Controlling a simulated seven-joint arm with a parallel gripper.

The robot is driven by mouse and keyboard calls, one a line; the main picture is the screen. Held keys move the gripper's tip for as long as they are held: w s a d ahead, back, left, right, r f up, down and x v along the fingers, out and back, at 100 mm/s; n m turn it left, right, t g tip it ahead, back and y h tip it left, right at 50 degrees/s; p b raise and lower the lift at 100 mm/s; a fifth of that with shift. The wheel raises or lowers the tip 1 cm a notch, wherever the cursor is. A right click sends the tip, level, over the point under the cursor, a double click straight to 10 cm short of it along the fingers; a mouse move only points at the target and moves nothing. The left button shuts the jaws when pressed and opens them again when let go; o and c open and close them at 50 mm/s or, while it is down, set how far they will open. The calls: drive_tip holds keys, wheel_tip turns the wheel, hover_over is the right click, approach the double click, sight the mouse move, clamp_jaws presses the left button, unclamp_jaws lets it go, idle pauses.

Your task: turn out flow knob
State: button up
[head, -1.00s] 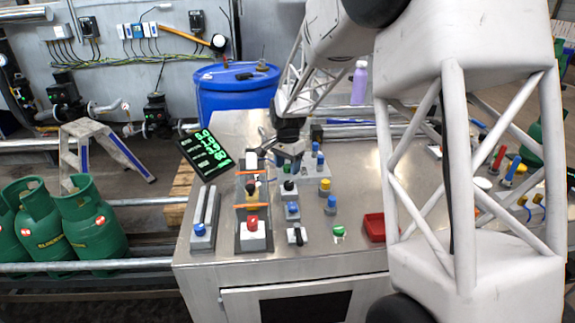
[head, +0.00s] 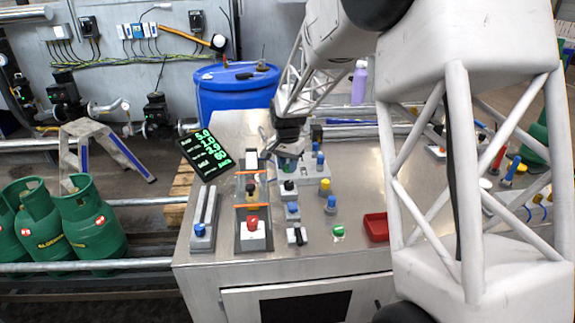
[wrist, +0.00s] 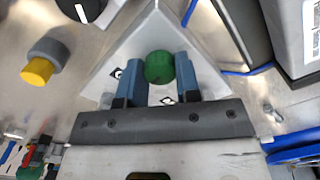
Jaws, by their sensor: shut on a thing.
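A green round knob (wrist: 159,66) stands on a pale triangular plate (wrist: 107,72) in the wrist view. My gripper (wrist: 162,74) has one blue-padded finger on each side of the knob and is shut on it. In the head view my gripper (head: 288,158) points down at the panel behind the front row of controls, and it hides most of the knob. I cannot tell the knob's turn angle. No label naming it as the flow knob is readable.
Blue-topped (head: 293,208) and yellow-topped (head: 324,186) controls stand close by on the metal bench (head: 350,250). A tilted display (head: 205,153) with green digits stands at the back left. A red tray (head: 377,227) lies to the right.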

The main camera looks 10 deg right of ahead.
drive_tip(key=n, duration=1.1)
drive_tip(key=shift+n, duration=0.4)
drive_tip(key=n, duration=1.1)
drive_tip(key=shift+n, duration=0.3)
drive_tip(key=o, duration=0.9)
drive_tip(key=shift+r, duration=3.9)
